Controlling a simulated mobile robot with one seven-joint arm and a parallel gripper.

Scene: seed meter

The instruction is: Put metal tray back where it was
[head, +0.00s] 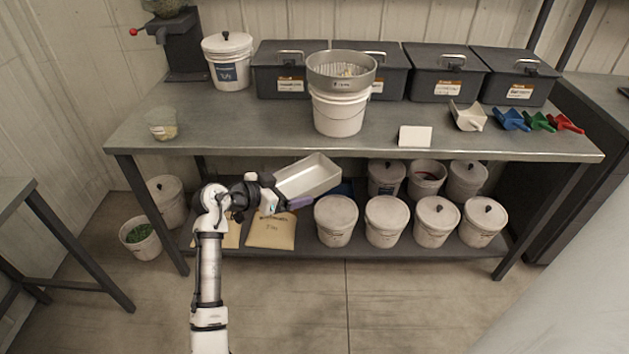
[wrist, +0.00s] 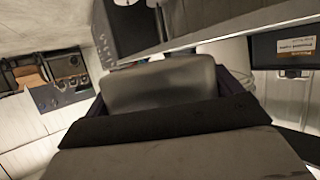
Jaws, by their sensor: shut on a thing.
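The metal tray (head: 312,176) is a shallow, pale silver rectangular pan. My gripper (head: 286,202) is shut on its near left side and holds it tilted, in front of the table and below the tabletop's front edge. The lower shelf with bags and buckets lies beneath and behind it. In the wrist view a smooth grey surface, seemingly the tray (wrist: 160,82), fills the space between the dark fingers. The exact finger contact is hidden in the head view.
The tabletop (head: 250,130) has free room at its front left and middle. A sieve (head: 341,70) sits on a white bucket (head: 338,115). A small white card (head: 415,136) and colored scoops (head: 510,119) are to the right. Lidded buckets (head: 336,220) crowd the lower shelf.

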